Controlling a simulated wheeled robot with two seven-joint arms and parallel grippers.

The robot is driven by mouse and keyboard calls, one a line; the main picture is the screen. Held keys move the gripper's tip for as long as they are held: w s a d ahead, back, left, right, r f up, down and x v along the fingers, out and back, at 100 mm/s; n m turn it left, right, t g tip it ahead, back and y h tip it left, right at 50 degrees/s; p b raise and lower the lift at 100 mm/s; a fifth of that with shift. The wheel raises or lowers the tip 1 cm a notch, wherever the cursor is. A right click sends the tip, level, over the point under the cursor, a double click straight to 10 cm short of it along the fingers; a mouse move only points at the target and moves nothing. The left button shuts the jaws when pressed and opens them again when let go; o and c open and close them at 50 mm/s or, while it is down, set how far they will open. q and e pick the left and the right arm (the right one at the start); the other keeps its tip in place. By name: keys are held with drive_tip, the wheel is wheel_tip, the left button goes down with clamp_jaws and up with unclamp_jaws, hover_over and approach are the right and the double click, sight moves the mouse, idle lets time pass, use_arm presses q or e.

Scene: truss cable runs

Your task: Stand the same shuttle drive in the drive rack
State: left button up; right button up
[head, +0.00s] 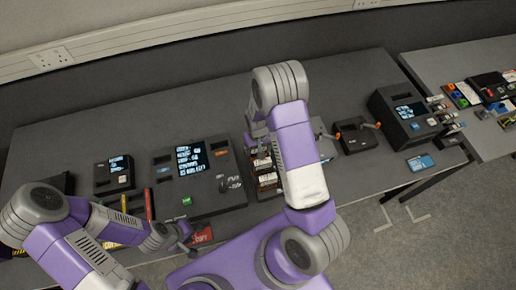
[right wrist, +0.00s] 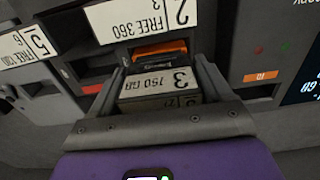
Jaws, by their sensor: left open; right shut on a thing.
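In the right wrist view, my right gripper (right wrist: 158,85) is shut on a dark block with a white label reading 3 and 750 GB, the shuttle drive (right wrist: 158,84). Its label appears upside down. Just beyond it is a dark slotted front with white labels, one reading 2 FREE 360 (right wrist: 140,18); an orange and black piece (right wrist: 160,50) shows there. I cannot tell whether the drive touches that front. In the head view my right arm hides most of the right gripper and drive. My left gripper (head: 186,241) is open near the table's front edge.
A large console with a screen (head: 191,160) and a smaller screen unit (head: 115,174) stand left of my right arm. Labelled blocks (head: 265,172) sit beside that arm. A dark box (head: 355,136) and another screen unit (head: 403,110) stand right. The back of the table is clear.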

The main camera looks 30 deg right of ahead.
use_arm(q)
drive_tip(key=shift+f+b, duration=0.55)
drive_tip(key=shift+f, duration=0.05)
use_arm(e)
drive_tip(key=shift+f, duration=0.6)
drive_tip(key=o, duration=1.2)
use_arm(q)
drive_tip(key=shift+r, duration=0.1)
use_arm(e)
drive_tip(key=shift+r, duration=0.15)
drive_tip(key=shift+r+p, duration=2.75)
drive_tip(key=shift+r, duration=0.95)
use_arm(q)
wheel_tip(320, 180, up, 5)
drive_tip(key=shift+r, duration=0.15)
use_arm(e)
drive_tip(key=shift+f, duration=0.1)
